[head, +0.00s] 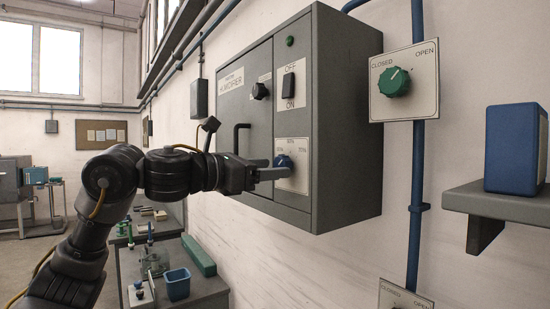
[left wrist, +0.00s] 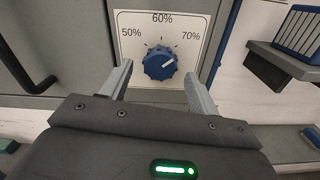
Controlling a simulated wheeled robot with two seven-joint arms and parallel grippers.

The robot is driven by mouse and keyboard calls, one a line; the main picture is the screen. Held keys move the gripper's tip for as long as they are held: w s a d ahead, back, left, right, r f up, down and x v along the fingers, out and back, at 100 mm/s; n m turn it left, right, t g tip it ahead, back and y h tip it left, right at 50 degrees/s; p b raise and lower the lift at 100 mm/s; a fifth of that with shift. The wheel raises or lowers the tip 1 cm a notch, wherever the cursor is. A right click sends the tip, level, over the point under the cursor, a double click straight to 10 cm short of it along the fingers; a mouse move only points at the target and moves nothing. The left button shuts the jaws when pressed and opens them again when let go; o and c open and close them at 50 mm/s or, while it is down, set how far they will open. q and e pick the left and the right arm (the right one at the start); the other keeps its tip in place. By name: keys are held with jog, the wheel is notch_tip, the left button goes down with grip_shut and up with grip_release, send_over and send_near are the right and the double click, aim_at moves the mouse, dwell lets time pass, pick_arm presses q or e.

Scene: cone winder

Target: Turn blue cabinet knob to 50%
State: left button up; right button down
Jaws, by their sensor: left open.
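The blue knob (left wrist: 159,65) sits on a white plate (left wrist: 160,22) marked 50%, 60% and 70%, on the front of the grey humidifier cabinet (head: 345,130). Its pale pointer mark aims to the upper right, toward the 70% side. In the head view the knob (head: 283,160) is partly hidden by my left gripper (head: 272,170). My left gripper (left wrist: 159,74) is open, with one finger on each side of the knob in the left wrist view. Gaps show between the fingers and the knob, and I see no contact. My right gripper is not in view.
The cabinet also carries a black handle (head: 237,138), a black knob (head: 260,91) and an OFF/ON switch (head: 289,86). A green CLOSED/OPEN knob (head: 394,82) is on the wall to the right. A shelf (head: 500,202) with a blue box (head: 512,149) juts out at far right.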

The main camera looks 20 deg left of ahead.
pick_arm(q)
jog(key=shift+p+x, duration=0.3)
jog(key=shift+x, duration=0.75)
jog(key=c, duration=1)
